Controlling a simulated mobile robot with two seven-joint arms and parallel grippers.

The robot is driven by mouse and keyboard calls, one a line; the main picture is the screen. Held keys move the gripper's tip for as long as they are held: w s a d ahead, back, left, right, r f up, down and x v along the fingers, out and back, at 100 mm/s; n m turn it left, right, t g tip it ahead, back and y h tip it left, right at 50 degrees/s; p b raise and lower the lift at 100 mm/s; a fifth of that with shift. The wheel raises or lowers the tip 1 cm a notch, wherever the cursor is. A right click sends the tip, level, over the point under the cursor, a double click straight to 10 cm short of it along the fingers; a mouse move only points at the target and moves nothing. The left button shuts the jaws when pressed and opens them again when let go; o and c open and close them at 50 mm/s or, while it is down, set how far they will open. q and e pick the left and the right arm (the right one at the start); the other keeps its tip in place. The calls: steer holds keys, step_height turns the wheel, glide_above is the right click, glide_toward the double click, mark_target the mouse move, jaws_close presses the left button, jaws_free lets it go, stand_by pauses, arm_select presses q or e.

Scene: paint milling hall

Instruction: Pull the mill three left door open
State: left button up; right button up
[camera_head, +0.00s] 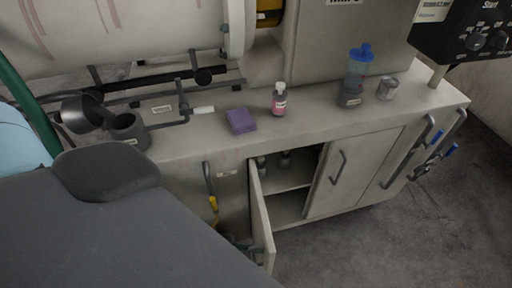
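The mill three left door (261,222) stands swung out from the cabinet at the lower middle, seen nearly edge-on. Its outer face is turned away to the left, and its handle cannot be made out. The opening behind it shows a shelf (288,178) with small dark containers. My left arm, large and grey, fills the lower left. Small dark parts (242,244) show between this arm and the door's outer side; I cannot tell whether they are my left gripper's fingers or whether they touch the door. My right gripper is not in view.
The right door (340,175) is closed, with a bar handle. On the counter are a purple block (240,120), a pink-labelled bottle (279,100), a blue-topped container (356,75) and a metal can (387,88). Blue-handled tools (437,137) hang at the right end. Floor in front is clear.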

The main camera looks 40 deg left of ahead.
arm_select(q)
steer(key=shift+s+a+r, duration=0.1)
steer(key=shift+s+a, duration=0.1)
steer(key=shift+a, duration=0.45)
steer(key=shift+s+a+r, duration=0.1)
steer(key=shift+s+a, duration=0.05)
steer(key=shift+a, duration=0.45)
steer(key=c, duration=0.8)
steer(key=shift+a+f+b, duration=0.15)
steer(key=shift+a+b, duration=0.2)
steer(key=shift+a, duration=1.15)
steer(key=shift+w, duration=0.1)
steer(key=shift+c, duration=0.4)
